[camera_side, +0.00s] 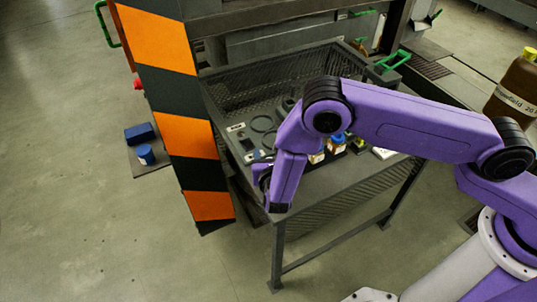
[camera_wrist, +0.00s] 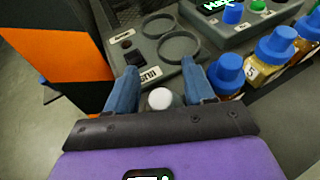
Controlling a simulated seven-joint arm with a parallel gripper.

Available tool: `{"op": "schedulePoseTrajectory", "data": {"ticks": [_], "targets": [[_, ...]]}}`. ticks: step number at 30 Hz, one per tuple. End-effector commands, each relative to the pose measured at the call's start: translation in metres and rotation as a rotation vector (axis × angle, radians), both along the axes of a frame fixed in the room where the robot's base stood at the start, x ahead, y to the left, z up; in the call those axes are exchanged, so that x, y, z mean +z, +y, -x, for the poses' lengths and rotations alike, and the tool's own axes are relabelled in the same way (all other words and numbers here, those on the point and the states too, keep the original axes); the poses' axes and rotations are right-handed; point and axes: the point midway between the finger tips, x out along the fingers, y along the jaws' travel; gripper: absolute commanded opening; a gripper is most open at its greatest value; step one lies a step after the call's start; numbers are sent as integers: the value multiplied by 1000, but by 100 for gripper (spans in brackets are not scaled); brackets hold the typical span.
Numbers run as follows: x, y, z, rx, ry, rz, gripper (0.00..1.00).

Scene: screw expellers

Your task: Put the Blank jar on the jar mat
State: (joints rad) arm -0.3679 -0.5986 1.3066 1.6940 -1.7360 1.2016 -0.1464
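In the wrist view my gripper (camera_wrist: 160,85) has its two blue fingers spread, with a small round white top (camera_wrist: 160,98) between them and gaps on both sides. Whether this white thing is the Blank jar I cannot tell; its lower part is hidden. Just beyond the fingers is a grey holder (camera_wrist: 150,48) with two large rings and small labels, one partly covered; I cannot tell whether it is the jar mat. In the side view my gripper (camera_side: 265,182) is low at the table's front left edge, and the holder (camera_side: 250,134) lies behind it.
Blue-capped bottles (camera_wrist: 228,72) stand close to the right finger; one is labelled 5. A panel with a green display (camera_wrist: 222,12) is behind them. An orange-and-black striped post (camera_side: 180,90) rises left of the table (camera_side: 345,190). A brown jug (camera_side: 515,82) is at far right.

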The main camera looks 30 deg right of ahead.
Motion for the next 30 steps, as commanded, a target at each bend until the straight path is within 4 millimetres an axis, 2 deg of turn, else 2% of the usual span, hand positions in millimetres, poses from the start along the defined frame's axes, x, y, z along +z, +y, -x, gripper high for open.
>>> {"op": "schedulePoseTrajectory", "data": {"ticks": [6, 8, 21, 30], "targets": [[4, 1, 0, 1, 0, -1, 53], [5, 4, 6, 3, 0, 0, 53], [33, 33, 78, 4, 0, 0, 53], [43, 43, 103, 1, 0, 0, 53]]}}
